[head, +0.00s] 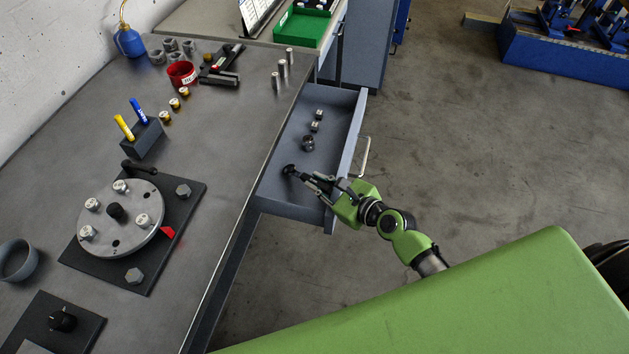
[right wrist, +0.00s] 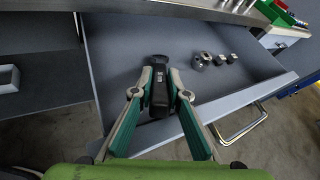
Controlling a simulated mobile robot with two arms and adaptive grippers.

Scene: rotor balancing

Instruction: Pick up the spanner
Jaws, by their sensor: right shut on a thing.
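The spanner (head: 290,170) is a dark, short-looking tool at the near end of the open drawer. In the right wrist view the spanner (right wrist: 160,92) sits between the two fingers, its dark end pointing away from me. My right gripper (head: 307,177) reaches over the drawer's front from the right and is shut on the spanner. In the right wrist view the gripper (right wrist: 160,82) has a finger against each side of it. The fingers hide part of the spanner. I cannot tell whether it touches the drawer floor. My left gripper is not in view.
The open grey drawer (head: 283,187) also holds several small metal nuts or weights (head: 308,143). Its handle (head: 364,157) sticks out at right. On the bench are a rotor disc (head: 120,238), a marker block (head: 146,140) and a red cup (head: 182,75).

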